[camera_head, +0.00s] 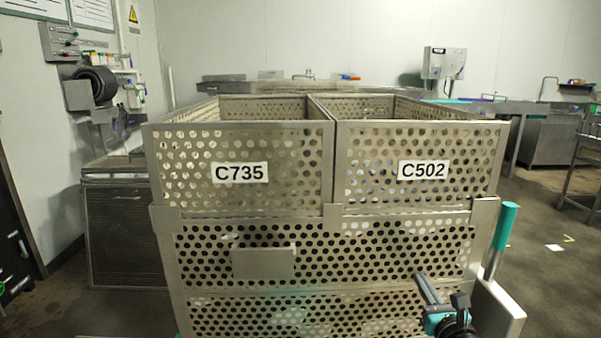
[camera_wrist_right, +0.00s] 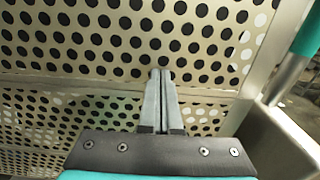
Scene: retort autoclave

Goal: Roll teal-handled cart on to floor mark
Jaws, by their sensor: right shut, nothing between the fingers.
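The cart (camera_head: 320,271) is a perforated metal basket cart right in front of me. A teal handle (camera_head: 505,226) stands upright on a metal post at its right corner. It also shows at the upper right of the right wrist view (camera_wrist_right: 308,32). My right gripper (camera_head: 424,283) is low in front of the cart's front wall, left of the teal handle. In the right wrist view its fingers (camera_wrist_right: 160,75) are together and empty, pointing at the perforated panel; I cannot tell whether they touch it. My left gripper is not in view.
Two perforated baskets, labelled C735 (camera_head: 240,173) and C502 (camera_head: 423,170), sit on top of the cart and block the view behind. Small pale marks (camera_head: 554,247) lie on the open floor at right. A mesh-sided metal unit (camera_head: 124,236) stands close at left.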

